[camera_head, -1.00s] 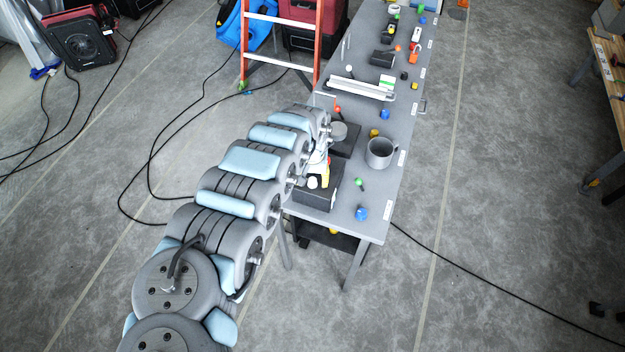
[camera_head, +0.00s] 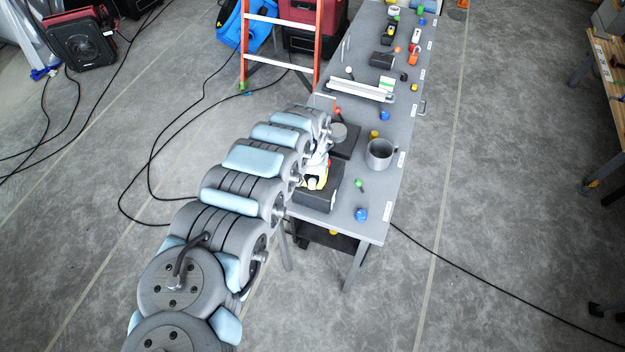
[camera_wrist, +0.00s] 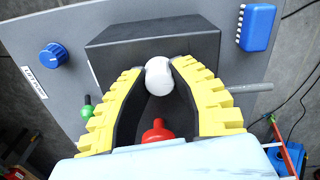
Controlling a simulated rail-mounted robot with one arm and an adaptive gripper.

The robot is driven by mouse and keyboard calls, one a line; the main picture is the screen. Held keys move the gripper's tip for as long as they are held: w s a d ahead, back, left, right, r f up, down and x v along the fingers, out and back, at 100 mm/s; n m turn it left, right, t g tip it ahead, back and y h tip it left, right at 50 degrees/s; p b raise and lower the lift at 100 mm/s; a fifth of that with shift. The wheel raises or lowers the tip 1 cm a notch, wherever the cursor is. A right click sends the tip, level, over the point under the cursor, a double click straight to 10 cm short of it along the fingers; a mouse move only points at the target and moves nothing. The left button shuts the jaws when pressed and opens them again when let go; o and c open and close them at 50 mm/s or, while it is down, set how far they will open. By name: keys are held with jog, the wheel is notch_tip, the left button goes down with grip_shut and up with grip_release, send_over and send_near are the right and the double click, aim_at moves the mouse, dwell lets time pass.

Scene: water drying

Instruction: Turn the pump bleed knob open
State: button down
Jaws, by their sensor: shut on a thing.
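A round white knob (camera_wrist: 159,73) stands at the front of a dark box (camera_wrist: 115,46) in the wrist view. My gripper (camera_wrist: 161,76) has its yellow, black-lined fingers against both sides of the knob, shut on it. In the head view the same dark box (camera_head: 312,201) sits on the near end of the grey bench, with my gripper (camera_head: 314,178) low over it. The knob's underside is hidden. A red knob (camera_wrist: 156,131) shows between the fingers, nearer the palm; I cannot tell what it is fixed to.
A white-topped tray (camera_head: 357,88) and several small parts lie farther along. An orange ladder (camera_head: 318,40) stands left of the bench.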

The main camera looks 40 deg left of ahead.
jog(key=m+p, duration=0.1)
jog(key=m, duration=0.2)
jog(key=m+p, duration=0.1)
jog(key=m, duration=0.8)
jog(key=shift+m+p, duration=0.3)
jog(key=shift+m, duration=1.9)
jog(key=shift+f, duration=0.1)
jog(key=c, duration=0.8)
grip_release()
jog(key=shift+s, duration=0.1)
